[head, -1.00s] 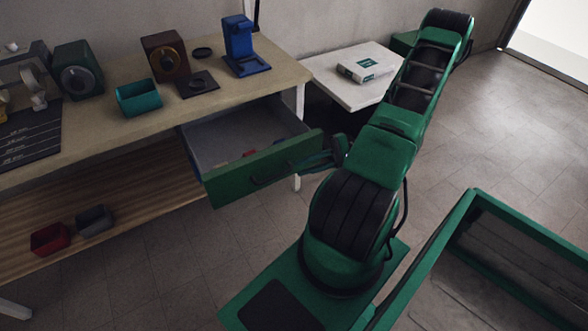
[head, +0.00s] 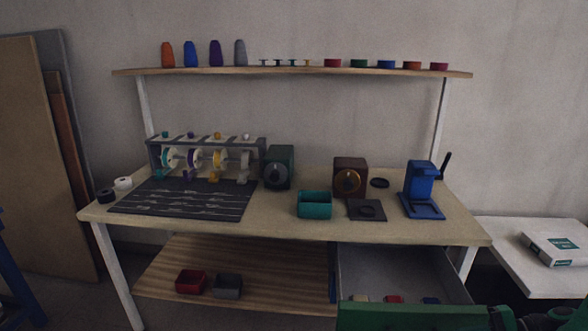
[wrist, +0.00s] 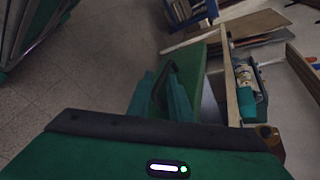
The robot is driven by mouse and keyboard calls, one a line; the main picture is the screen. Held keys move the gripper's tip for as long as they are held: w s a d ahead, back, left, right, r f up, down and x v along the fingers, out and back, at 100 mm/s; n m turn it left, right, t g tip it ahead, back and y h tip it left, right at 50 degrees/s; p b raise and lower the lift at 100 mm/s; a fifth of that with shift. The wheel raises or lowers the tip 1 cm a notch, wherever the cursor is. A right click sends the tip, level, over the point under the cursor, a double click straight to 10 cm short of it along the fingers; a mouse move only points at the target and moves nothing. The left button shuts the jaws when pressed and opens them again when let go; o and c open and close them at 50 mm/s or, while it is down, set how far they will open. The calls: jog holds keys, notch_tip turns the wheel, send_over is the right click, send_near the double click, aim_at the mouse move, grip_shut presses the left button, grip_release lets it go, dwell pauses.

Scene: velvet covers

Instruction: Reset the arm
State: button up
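My gripper (wrist: 161,98) shows in the wrist view with its two green fingers apart and nothing visibly held between them. It points toward the green front of the open drawer (wrist: 205,66), and a dark handle (wrist: 172,68) shows just past the fingertips. I cannot tell whether the fingers touch it. In the head view the drawer (head: 395,272) stands pulled out under the right side of the workbench (head: 285,222). Green parts of my arm (head: 505,318) show at the lower right edge; the fingers are not clear there.
Several small coloured pieces lie in the drawer. On the bench stand a teal bin (head: 314,205), a blue press-like stand (head: 421,190), a brown box with a dial (head: 350,177) and a spool rack (head: 205,157). A white side table (head: 505,240) bears a box (head: 556,248).

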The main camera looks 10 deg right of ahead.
jog(key=s+a+r+n+g+h, duration=0.1)
jog(key=s+r+h, duration=0.3)
jog(key=r, duration=0.4)
jog(key=s+a+r+n+g+h, duration=0.2)
jog(key=s+a+r+h, duration=0.1)
jog(key=r, duration=0.5)
jog(key=s+a+r+n+g+h, duration=0.1)
jog(key=s+a+r+h, duration=0.2)
jog(key=r, duration=0.5)
jog(key=shift+s+r+n+g+h, duration=0.35)
jog(key=shift+s+h, duration=0.45)
jog(key=shift+h, duration=0.3)
jog(key=shift+a, duration=0.1)
jog(key=shift+w+f, duration=0.3)
jog(key=shift+w, duration=0.35)
jog(key=shift+s, duration=0.1)
